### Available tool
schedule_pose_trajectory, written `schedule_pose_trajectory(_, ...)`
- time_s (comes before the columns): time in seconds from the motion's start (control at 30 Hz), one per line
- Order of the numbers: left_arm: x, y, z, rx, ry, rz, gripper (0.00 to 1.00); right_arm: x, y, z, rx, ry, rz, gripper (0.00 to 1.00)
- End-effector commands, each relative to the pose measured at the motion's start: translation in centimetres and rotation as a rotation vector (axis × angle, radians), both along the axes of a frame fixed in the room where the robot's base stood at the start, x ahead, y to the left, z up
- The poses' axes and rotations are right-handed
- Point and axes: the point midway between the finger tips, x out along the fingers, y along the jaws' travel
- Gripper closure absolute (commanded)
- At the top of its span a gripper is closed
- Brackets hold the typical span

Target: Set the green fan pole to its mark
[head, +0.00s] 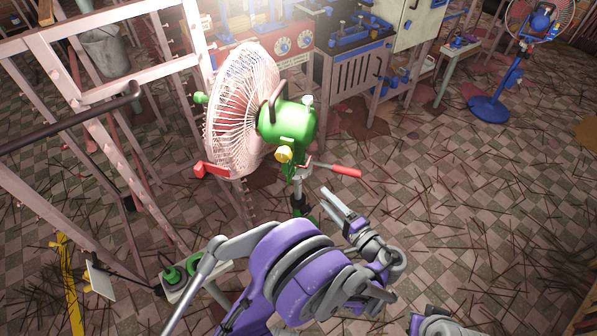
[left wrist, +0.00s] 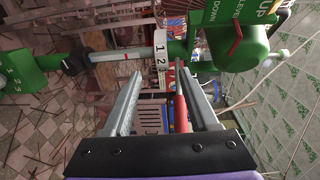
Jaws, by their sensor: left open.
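The fan in the head view has a white cage (head: 240,110) and a green motor housing (head: 290,122). Below it are a silver and black pole (head: 298,198) and a red lever (head: 342,171) pointing right. In the left wrist view the pole (left wrist: 108,56) lies sideways, with a white plate (left wrist: 160,50) numbered 1, 2 and a partly hidden digit. A green part (left wrist: 238,45) there bears UP and DOWN lettering. My left gripper (head: 338,198) is open just below the lever. In the left wrist view the red lever (left wrist: 181,103) shows between the fingers (left wrist: 163,78), nearer one; contact cannot be told.
White metal framing (head: 120,80) stands on the left. A workbench (head: 360,55) with blue tools is behind the fan. Another fan with a blue base (head: 489,108) stands at the back right. The tiled floor at right has scattered sticks but is otherwise open.

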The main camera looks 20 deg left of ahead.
Motion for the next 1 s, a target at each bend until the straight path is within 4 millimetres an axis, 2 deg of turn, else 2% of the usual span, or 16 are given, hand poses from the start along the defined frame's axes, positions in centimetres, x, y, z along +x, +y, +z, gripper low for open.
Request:
schedule_pose_trajectory(0.1, -0.1, -1.4, -0.9, 0.041, -0.037, -0.011, 0.40, 0.0, 0.0, -0.6, 0.000, 0.002, 0.000, 1.00)
schedule_pose_trajectory(0.23, 0.2, -1.1, -0.8, 0.054, -0.050, -0.012, 0.40, 0.0, 0.0, -0.6, 0.000, 0.002, 0.000, 1.00)
schedule_pose_trajectory(0.7, 5.2, 5.4, -0.8, 0.052, -0.047, -0.010, 0.40, 0.0, 0.0, -0.5, 0.000, 0.002, 0.000, 1.00)
schedule_pose_trajectory(1.0, 6.4, 6.9, -0.8, 0.051, -0.047, -0.013, 0.40, 0.0, 0.0, -0.5, 0.000, 0.002, 0.000, 1.00)
